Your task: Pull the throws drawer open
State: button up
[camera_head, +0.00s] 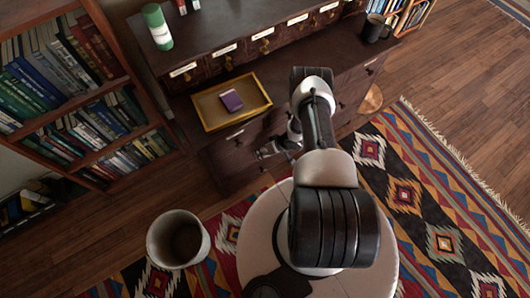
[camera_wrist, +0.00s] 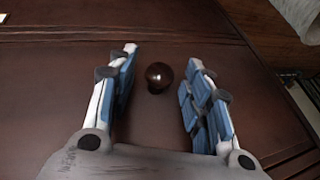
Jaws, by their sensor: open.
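A dark wood cabinet (camera_head: 205,164) stands ahead of me with drawers in its lower front. In the wrist view a round dark knob (camera_wrist: 158,77) sits on a plain brown drawer front (camera_wrist: 150,125). My gripper (camera_wrist: 164,56) is open, with one blue-padded finger to each side of the knob in the picture. Both fingers appear apart from the knob; I cannot tell how far the knob reaches between them. In the head view my gripper (camera_head: 272,151) is low at the cabinet front, partly hidden by my arm. No label naming throws is readable.
A yellow tray (camera_head: 212,124) with a purple box (camera_head: 231,100) lies on the cabinet ledge, below several labelled small drawers (camera_head: 245,55). A bookcase (camera_head: 119,86) is left; a pale bin (camera_head: 160,258) stands on the floor.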

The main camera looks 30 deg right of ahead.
jog(key=shift+c, duration=0.4)
grip_shut()
